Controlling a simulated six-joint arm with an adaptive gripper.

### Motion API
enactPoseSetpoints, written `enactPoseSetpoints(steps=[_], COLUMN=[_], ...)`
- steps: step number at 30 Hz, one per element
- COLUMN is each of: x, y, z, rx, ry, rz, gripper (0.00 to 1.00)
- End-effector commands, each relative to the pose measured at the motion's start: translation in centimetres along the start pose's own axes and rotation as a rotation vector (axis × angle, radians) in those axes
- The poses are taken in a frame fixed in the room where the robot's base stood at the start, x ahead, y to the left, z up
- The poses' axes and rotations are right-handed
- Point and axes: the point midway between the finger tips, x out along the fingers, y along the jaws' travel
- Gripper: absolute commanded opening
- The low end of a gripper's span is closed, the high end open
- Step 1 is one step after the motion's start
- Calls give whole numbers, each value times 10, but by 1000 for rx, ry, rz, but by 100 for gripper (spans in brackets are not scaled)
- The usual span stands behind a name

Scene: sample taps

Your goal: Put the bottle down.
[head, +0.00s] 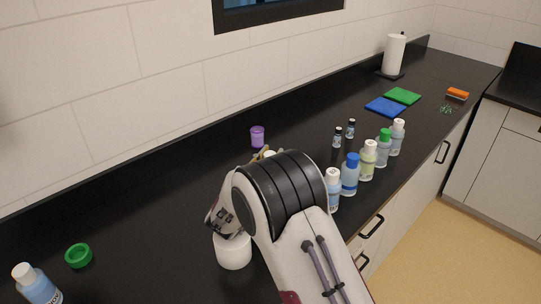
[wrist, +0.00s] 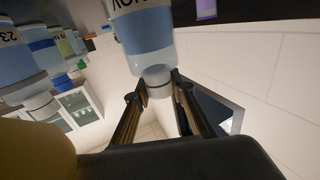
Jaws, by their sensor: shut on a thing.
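The bottle (wrist: 148,38) is clear with pale blue liquid, a dark-lettered label and a whitish cap (wrist: 157,78). The wrist view shows it upside down, with the cap low in the picture. My gripper (wrist: 160,84) is shut on the cap, one finger on each side. In the head view my gripper (head: 262,153) shows only as tan finger parts behind my arm, with a bit of white cap (head: 270,155) beside them. The bottle's body is hidden there. Its base is out of the wrist view, so I cannot tell whether it touches the counter.
A row of capped bottles, including a blue-capped one (head: 350,175), stands right of my arm. Two small vials (head: 337,138) stand behind. A purple cup (head: 257,136) is just beyond my gripper. The black counter (head: 150,210) is clear to the left, before a green ring (head: 79,256).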

Motion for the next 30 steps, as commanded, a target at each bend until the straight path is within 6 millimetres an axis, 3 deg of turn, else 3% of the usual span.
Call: enactPoseSetpoints(steps=[7,8,9,10,24,30], x=[0,0,0,0,0,-14], y=[0,0,0,0,0,-1], z=[2,3,2,2,0,0], rx=[0,-1,0,0,1,0], ry=[1,0,0,0,0,-1], rz=[0,0,0,0,0,-2], gripper=[0,26,36,40,40,40])
